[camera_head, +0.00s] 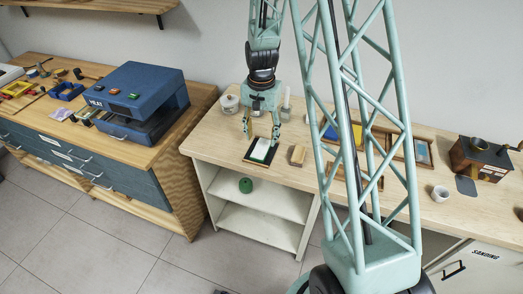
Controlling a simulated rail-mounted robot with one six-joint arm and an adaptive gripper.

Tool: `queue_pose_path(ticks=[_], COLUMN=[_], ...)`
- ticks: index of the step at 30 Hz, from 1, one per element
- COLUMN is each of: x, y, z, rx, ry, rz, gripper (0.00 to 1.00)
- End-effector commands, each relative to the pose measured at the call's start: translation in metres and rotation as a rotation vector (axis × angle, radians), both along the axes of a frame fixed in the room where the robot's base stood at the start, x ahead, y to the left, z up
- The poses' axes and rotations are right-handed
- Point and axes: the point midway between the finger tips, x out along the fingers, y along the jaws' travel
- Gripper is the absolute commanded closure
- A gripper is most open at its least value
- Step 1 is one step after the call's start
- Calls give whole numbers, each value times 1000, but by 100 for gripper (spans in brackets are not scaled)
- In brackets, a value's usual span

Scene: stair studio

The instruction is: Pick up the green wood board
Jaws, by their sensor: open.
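A small pale green-white board (260,149) lies on a dark-edged flat base (250,158) near the front edge of the wooden counter. It is the only board-like thing with a green tint that I can make out, and its material is too small to tell. My gripper (261,136) points down over it with its fingers spread apart, one on each side. It holds nothing that I can see. Whether the fingertips touch the board or the base, I cannot tell.
A small wooden block (298,155) lies right of the board. A glass jar (229,103) stands behind left. Frames (421,152), a white cup (440,193) and a brown box (478,160) stand farther right. A blue heat press (138,98) stands on the left bench.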

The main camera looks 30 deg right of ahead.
Motion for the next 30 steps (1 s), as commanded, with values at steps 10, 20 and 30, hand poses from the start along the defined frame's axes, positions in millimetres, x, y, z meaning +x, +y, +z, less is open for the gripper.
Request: queue_pose_path(ticks=[10,20,30], x=[-2,-3,-2], y=[1,1,1], z=[-14,-42,-52], rx=[1,0,0], ry=[2,1,0], rz=[0,0,0], gripper=[51,51,51])
